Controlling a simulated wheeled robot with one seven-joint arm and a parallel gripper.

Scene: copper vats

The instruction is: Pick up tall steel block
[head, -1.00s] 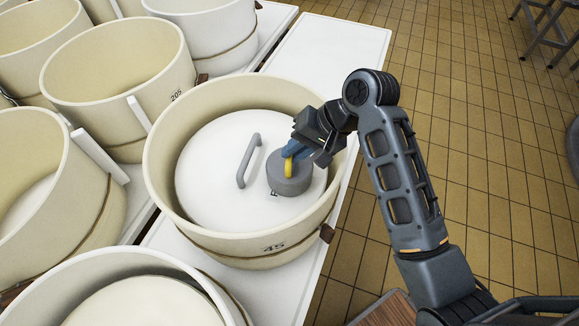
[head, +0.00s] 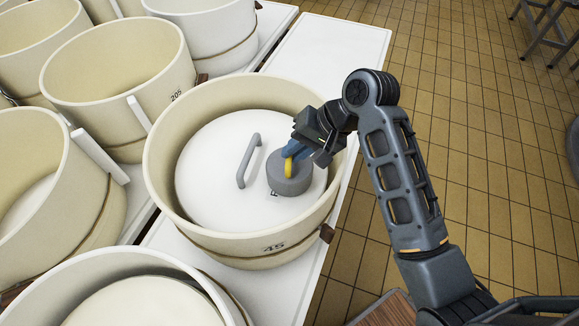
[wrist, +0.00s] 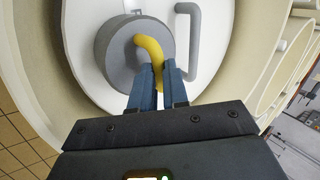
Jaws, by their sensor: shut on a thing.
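The steel block (head: 288,180) is a grey round weight with a yellow looped handle (head: 289,166). It rests on the white lid (head: 210,170) inside the round cream vat marked 45 (head: 165,190), right of the lid's own grey handle (head: 248,160). My gripper (head: 294,151) comes down from the upper right and is shut on the yellow handle. The wrist view shows the blue fingers (wrist: 158,72) on either side of the handle's near end, with the block (wrist: 112,50) beyond them. The fingers partly hide the handle. I see no gap under the block.
The lid's grey handle (wrist: 190,45) stands close beside the block. The vat's raised rim surrounds the lid. More cream vats (head: 120,75) stand close by on the left. A white tabletop (head: 335,45) is bare behind the vat, and tiled floor (head: 470,120) lies to the right.

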